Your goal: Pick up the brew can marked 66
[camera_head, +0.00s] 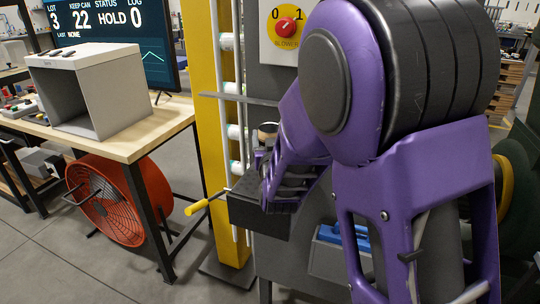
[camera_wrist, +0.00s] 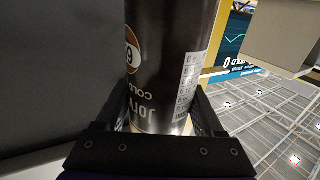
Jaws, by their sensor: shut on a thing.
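A dark can (camera_wrist: 165,55) with a brown band and a round badge stands between the jaws of my gripper (camera_wrist: 163,105) in the wrist view. The badge shows part of a number, with one digit that looks like a 6 or 9; the rest is turned out of sight. My gripper is shut on the can, with one finger on each side. In the head view the can's top (camera_head: 268,128) shows just above my gripper (camera_head: 262,158), at a black block on the grey machine. My purple arm hides much of that area.
A yellow post (camera_head: 203,110) and a yellow-handled lever (camera_head: 205,205) stand left of my gripper. A wooden table (camera_head: 165,133) bears an open grey box (camera_head: 128,92), with a red fan (camera_head: 118,200) beneath.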

